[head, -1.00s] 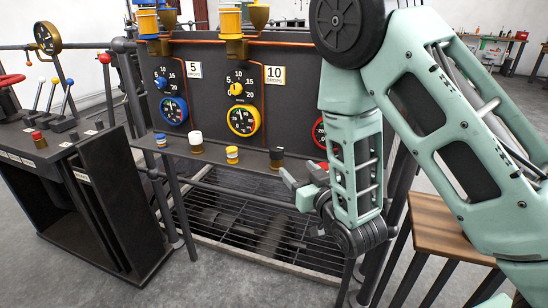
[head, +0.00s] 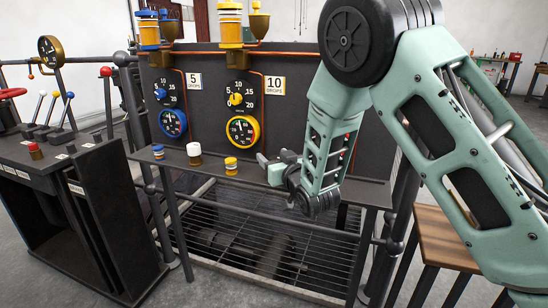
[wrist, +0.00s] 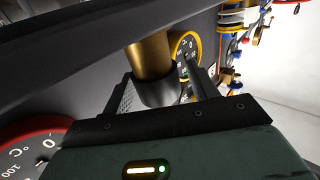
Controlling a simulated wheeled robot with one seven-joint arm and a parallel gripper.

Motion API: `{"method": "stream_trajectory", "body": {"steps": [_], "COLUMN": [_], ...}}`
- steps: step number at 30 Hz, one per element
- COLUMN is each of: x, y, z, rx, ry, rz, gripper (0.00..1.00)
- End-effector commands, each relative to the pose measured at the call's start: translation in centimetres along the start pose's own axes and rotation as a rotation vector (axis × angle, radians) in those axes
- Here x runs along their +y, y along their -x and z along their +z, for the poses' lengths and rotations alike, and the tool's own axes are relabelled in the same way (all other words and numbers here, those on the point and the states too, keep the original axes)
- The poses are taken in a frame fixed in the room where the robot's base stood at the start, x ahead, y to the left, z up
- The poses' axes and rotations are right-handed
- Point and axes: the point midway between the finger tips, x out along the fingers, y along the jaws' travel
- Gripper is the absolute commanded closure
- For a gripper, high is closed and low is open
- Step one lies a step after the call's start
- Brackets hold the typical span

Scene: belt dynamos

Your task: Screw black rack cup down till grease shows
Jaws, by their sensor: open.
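The black rack cup shows in the wrist view as a brass cylinder with a black band (wrist: 157,92). It stands between the two spread fingers of my gripper. In the head view my gripper (head: 276,165) is at the rack shelf (head: 330,183), right of the yellow cup (head: 231,166), and covers the black cup. The fingers look apart, one on each side of the cup; I cannot tell whether either touches it. No grease can be made out on the cup.
A floor grating (head: 260,235) lies below. A wooden stool (head: 445,240) stands at right.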

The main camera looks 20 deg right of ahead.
Motion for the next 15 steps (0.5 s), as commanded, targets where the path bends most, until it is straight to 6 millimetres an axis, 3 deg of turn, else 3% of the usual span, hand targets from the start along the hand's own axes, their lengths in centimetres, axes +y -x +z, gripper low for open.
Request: {"method": "stream_trajectory", "body": {"steps": [11,15], "x": [0.03,0.02], "y": [-0.62,-0.61], "z": [0.00,-0.01], "rx": [0.000,0.000], "ry": [0.000,0.000], "rz": [0.000,0.000], "gripper": [0.41,0.77]}}
